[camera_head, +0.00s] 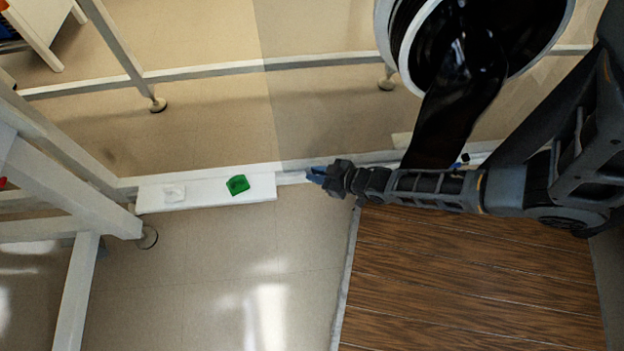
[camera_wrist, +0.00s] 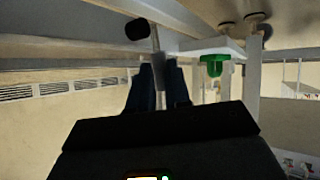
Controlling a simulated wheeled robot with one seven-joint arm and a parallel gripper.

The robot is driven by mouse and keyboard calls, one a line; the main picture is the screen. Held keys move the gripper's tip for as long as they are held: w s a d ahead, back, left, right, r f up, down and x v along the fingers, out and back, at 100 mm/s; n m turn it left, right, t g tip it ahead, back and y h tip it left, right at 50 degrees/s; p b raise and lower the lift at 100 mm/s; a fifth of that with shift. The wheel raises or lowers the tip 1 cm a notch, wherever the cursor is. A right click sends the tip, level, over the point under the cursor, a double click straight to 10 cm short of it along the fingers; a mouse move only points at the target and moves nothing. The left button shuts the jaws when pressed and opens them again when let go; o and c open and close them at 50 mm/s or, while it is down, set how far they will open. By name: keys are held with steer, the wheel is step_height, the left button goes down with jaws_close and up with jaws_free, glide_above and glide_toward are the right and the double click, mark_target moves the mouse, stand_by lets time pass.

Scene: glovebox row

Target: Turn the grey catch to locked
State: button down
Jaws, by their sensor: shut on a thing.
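My gripper (camera_head: 315,175) reaches in from the right in the head view, its blue fingertips at the white rail just right of a white ledge. In the wrist view my gripper (camera_wrist: 159,88) has its two dark blue fingers closed on a small grey piece (camera_wrist: 158,68), which looks like the grey catch. A thin pale bar runs up from this piece, near a black round knob (camera_wrist: 137,29). In the head view the catch is hidden by the fingers. I cannot tell which position it is turned to.
A white round port (camera_head: 407,55) with a hanging black glove (camera_head: 447,110) is close above my arm. A wooden surface (camera_head: 470,280) lies below.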

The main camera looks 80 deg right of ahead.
steer(key=shift+s+d+f+m+t+b, duration=0.25)
steer(key=shift+s+m+t+b, duration=0.2)
steer(key=shift+t+b, duration=0.75)
steer(key=shift+s+b, duration=0.15)
steer(key=shift+b, duration=0.2)
steer(key=c, duration=1.3)
jaws_free()
steer(key=shift+c, duration=0.2)
steer(key=p+v, duration=0.2)
steer(key=v, duration=0.5)
steer(key=shift+s+r+p, duration=0.25)
steer(key=shift+s+p, duration=0.05)
steer(key=shift+p, duration=0.05)
steer(key=shift+a, duration=0.1)
